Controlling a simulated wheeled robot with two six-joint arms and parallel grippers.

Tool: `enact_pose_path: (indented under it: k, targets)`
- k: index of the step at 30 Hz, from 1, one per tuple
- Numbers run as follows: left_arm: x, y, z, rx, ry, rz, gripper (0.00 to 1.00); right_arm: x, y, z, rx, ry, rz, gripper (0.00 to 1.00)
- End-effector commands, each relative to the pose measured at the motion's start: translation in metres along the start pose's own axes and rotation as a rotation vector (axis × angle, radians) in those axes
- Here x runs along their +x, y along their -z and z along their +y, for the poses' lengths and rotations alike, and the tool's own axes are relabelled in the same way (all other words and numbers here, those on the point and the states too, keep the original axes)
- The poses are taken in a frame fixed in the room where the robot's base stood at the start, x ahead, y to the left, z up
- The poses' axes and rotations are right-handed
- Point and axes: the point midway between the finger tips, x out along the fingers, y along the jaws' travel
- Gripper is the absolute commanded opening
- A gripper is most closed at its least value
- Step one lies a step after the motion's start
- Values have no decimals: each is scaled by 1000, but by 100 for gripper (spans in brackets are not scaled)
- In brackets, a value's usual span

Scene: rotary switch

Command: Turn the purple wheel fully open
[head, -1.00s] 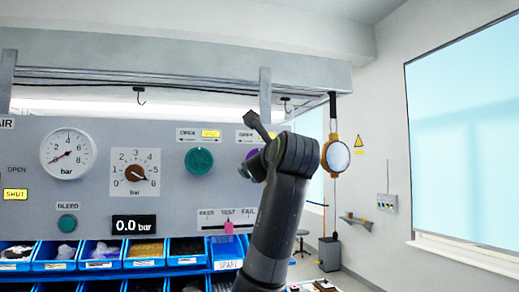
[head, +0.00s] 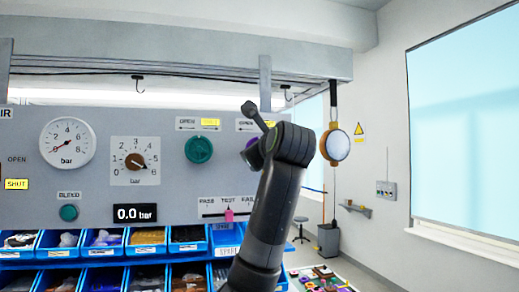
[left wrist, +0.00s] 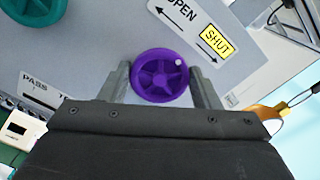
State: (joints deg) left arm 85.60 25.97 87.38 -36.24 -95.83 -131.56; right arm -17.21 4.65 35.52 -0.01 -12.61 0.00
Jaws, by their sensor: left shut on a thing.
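The purple wheel (left wrist: 160,76) is on the grey panel, below a sign reading OPEN and SHUT, with SHUT on yellow. A small pale dot shows near its rim at the upper right. In the left wrist view my left gripper (left wrist: 160,70) has one finger on each side of the wheel and is shut on it. In the head view my arm covers most of the purple wheel (head: 249,156), and the fingers are hidden. My right gripper is not in view.
A green wheel (head: 198,149) is left of the purple one. Left of it are a brown knob (head: 135,161), a round gauge (head: 67,144) and a display reading 0.0 bar (head: 135,213). A pink slider (head: 229,215) sits below. Blue bins (head: 103,254) line the panel's foot.

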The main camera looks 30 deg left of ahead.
Motion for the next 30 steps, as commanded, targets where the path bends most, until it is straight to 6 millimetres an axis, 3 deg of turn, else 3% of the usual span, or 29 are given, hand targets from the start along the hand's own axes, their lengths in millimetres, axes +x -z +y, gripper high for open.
enact_pose_path:
  k: [11, 30]
  targets:
    - [0, 2, 3, -170, 0, -1, 34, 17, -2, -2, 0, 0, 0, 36]
    - [0, 3, 6, -768, 0, -1, 34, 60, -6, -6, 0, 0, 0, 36]
